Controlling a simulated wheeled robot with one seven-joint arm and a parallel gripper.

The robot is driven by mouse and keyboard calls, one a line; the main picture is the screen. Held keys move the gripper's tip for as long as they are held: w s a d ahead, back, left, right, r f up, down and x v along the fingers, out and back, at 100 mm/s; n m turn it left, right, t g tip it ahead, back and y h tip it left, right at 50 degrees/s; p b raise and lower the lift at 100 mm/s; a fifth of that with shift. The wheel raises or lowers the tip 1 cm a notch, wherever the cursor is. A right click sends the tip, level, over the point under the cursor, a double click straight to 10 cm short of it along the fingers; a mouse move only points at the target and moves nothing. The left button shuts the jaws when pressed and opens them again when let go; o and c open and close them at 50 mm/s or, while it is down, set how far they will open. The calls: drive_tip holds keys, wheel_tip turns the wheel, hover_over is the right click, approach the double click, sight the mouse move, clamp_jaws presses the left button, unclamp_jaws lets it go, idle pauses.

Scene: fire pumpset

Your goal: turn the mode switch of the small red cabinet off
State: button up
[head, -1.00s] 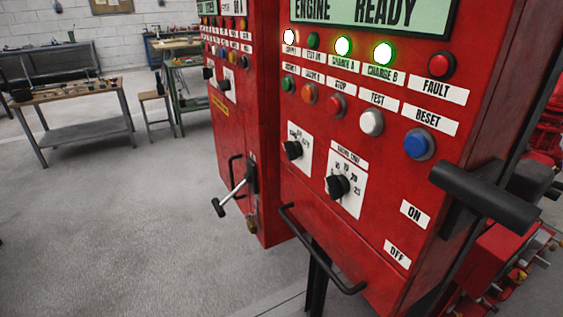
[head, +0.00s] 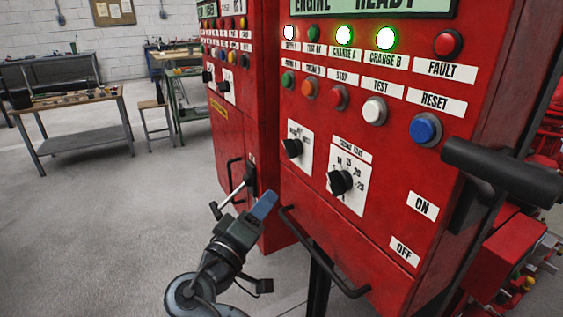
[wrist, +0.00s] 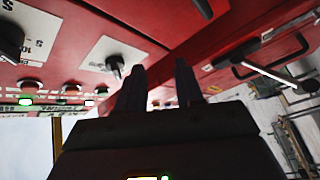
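The near red cabinet (head: 330,232) has two black rotary switches on white plates. The left one (head: 292,148) has labels too small to read and also shows in the wrist view (wrist: 115,66); the right one (head: 340,182) has numbers around it. The farther red cabinet (head: 228,135) at left also has two small black rotary switches (head: 224,87). I cannot tell which cabinet is the small one. My gripper (head: 265,204) is low in front of the cabinets, below the switches and apart from them. In the wrist view its two fingers (wrist: 160,80) are spread, with nothing between them.
A black handle bar (head: 325,255) sticks out below the near cabinet's switches. A lever with a light grip (head: 232,195) is on the farther cabinet, close to my gripper. A thick black handle (head: 500,170) projects at right. Open floor (head: 110,230) lies at left, before workbenches.

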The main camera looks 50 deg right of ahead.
sight(287, 152)
wheel_tip(287, 152, up, 7)
drive_tip(key=a+m+g+h, duration=0.2)
drive_tip(key=m+g, duration=0.3)
drive_tip(key=g, duration=0.1)
drive_tip(key=shift+m, duration=0.3)
drive_tip(key=p+x, duration=0.1)
drive_tip(key=x, duration=0.7)
drive_tip(key=shift+w+f, duration=0.1)
drive_tip(key=shift+w, duration=0.1)
drive_tip(key=shift+c, duration=0.2)
clamp_jaws()
